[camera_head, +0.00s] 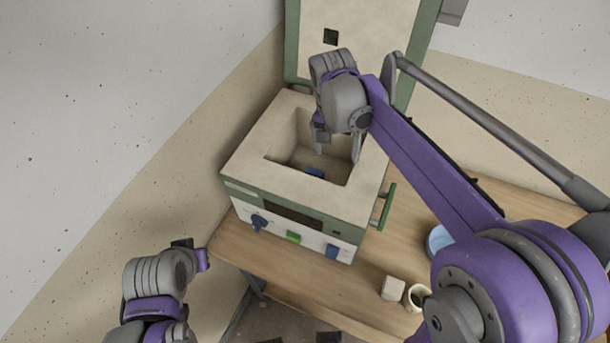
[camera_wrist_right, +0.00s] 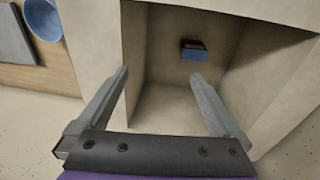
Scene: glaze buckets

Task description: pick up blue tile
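The blue tile (camera_head: 314,172) lies inside the open kiln (camera_head: 240,170), on the floor of its square chamber. In the right wrist view the tile (camera_wrist_right: 194,50) is a small blue block with a dark top, near the far part of the chamber. My right gripper (camera_head: 336,155) is over the chamber opening, its fingers pointing down. In the wrist view the right gripper (camera_wrist_right: 160,82) is open and empty, with the tile beyond its fingertips and apart from them. My left gripper (camera_head: 200,258) is at the lower left, off the table; its finger opening cannot be made out.
The kiln's thick walls surround the tile closely, and its lid (camera_head: 350,40) stands raised behind. A blue bucket (camera_head: 437,240), a pale cube (camera_head: 393,288) and a cup (camera_head: 416,297) are on the wooden table (camera_head: 290,290) to the right.

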